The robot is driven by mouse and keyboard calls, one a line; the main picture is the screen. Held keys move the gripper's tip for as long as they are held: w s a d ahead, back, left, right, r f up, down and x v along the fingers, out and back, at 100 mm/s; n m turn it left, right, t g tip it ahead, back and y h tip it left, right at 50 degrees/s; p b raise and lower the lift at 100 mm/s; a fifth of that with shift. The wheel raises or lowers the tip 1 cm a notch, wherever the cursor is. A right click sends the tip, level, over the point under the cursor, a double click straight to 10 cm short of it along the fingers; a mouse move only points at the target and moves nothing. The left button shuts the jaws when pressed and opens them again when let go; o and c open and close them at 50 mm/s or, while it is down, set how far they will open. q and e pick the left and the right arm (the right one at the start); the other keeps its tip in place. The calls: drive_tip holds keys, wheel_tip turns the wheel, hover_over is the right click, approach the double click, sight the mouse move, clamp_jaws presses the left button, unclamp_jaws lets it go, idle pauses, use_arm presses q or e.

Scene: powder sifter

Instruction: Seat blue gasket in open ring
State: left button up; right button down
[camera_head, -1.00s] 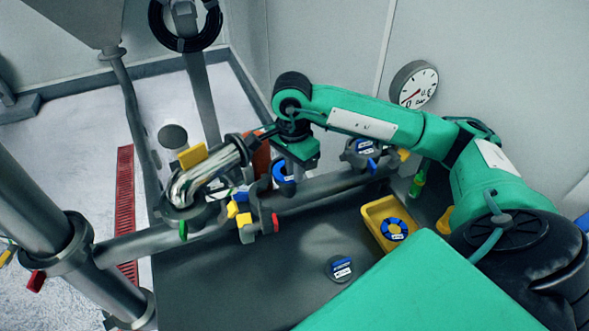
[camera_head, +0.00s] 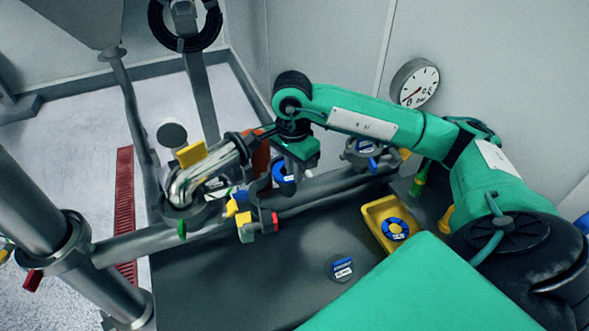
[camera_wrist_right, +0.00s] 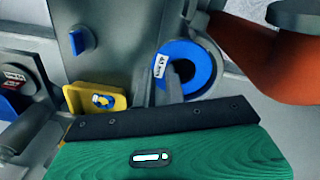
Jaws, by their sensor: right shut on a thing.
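The blue gasket (camera_head: 284,178), a ring with a white label, hangs in my right gripper (camera_head: 290,160) above the pipe line. In the right wrist view, the gasket (camera_wrist_right: 201,78) shows its face, and the gripper fingers (camera_wrist_right: 174,82) are shut on its rim. An open ring (camera_head: 262,212) with yellow, green and red parts sits on the pipe, just below and left of the gasket. The gasket looks apart from it, but the exact gap is hard to tell. My left gripper is not in view.
A yellow tray (camera_head: 373,214) with another blue ring (camera_head: 395,229) stands on the dark table (camera_head: 300,245). A blue-topped cap (camera_head: 340,268) lies nearby. A chrome elbow (camera_head: 190,182) stands close left of the open ring. A grey clamp (camera_head: 355,155) is at the pipe's right end.

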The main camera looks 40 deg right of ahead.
drive_tip(key=c, duration=1.4)
unclamp_jaws()
drive_tip(key=shift+s+d, duration=0.1)
drive_tip(key=shift+s, duration=0.05)
drive_tip(key=shift+w+f, duration=0.1)
drive_tip(key=shift+w, duration=0.15)
drive_tip(key=r, duration=0.9)
drive_tip(key=r+b, duration=0.1)
drive_tip(key=r, duration=0.3)
drive_tip(key=shift+w+r, duration=0.25)
drive_tip(key=shift+r, duration=0.15)
drive_tip(key=shift+a, duration=0.2)
